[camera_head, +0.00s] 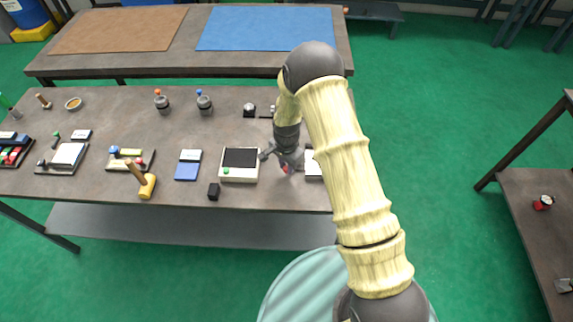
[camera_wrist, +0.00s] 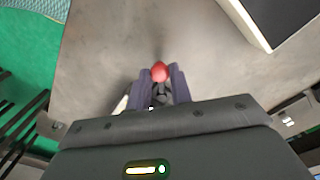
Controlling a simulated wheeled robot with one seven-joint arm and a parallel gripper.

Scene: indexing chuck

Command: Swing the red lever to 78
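The red lever shows as a round red knob (camera_wrist: 159,72) between my two fingertips in the wrist view. A dark stem shows between the fingers below the knob. My gripper (camera_wrist: 160,80) has one finger on each side of the knob, and both seem to touch it with no clear gap. In the head view my gripper (camera_head: 287,166) points down at the front right part of the table, with a bit of the red knob (camera_head: 286,170) showing under it. The lever's base and any scale or number are hidden or too small to read.
A cream box with a dark panel (camera_head: 240,158) stands just left of my gripper. A white-topped item (camera_head: 313,165) is close on its right, partly behind my arm. Several other fixtures stand farther left on the table (camera_head: 120,190). The table's front edge is near.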

